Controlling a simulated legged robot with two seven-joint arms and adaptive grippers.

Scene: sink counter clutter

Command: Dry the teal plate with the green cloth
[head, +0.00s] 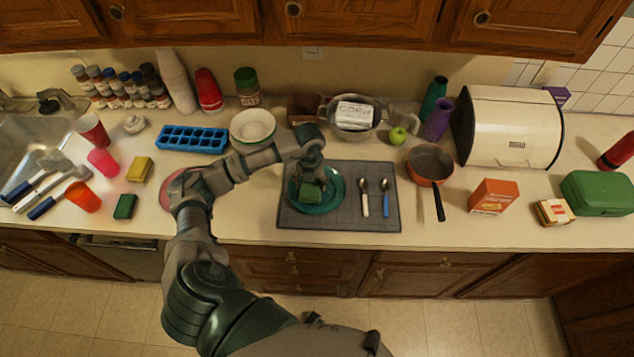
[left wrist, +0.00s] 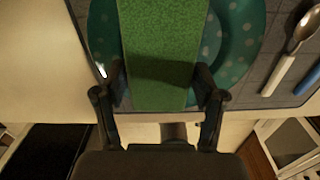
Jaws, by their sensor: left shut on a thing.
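The teal plate (head: 334,192) lies on the grey mat on the counter; its white dots show in the left wrist view (left wrist: 242,40). The green cloth (head: 309,194) is a folded block over the plate's left part, and it fills the middle of the left wrist view (left wrist: 163,50). My left gripper (head: 312,182) is shut on the cloth, with a finger on each side of it. Whether the cloth touches the plate is hard to tell. My right gripper is not in view.
The grey mat (head: 384,212) also holds two spoons (head: 364,198), right of the plate. An orange pan (head: 428,163) stands right of the mat. A white bowl (head: 252,124) and a blue ice tray (head: 192,138) stand behind left.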

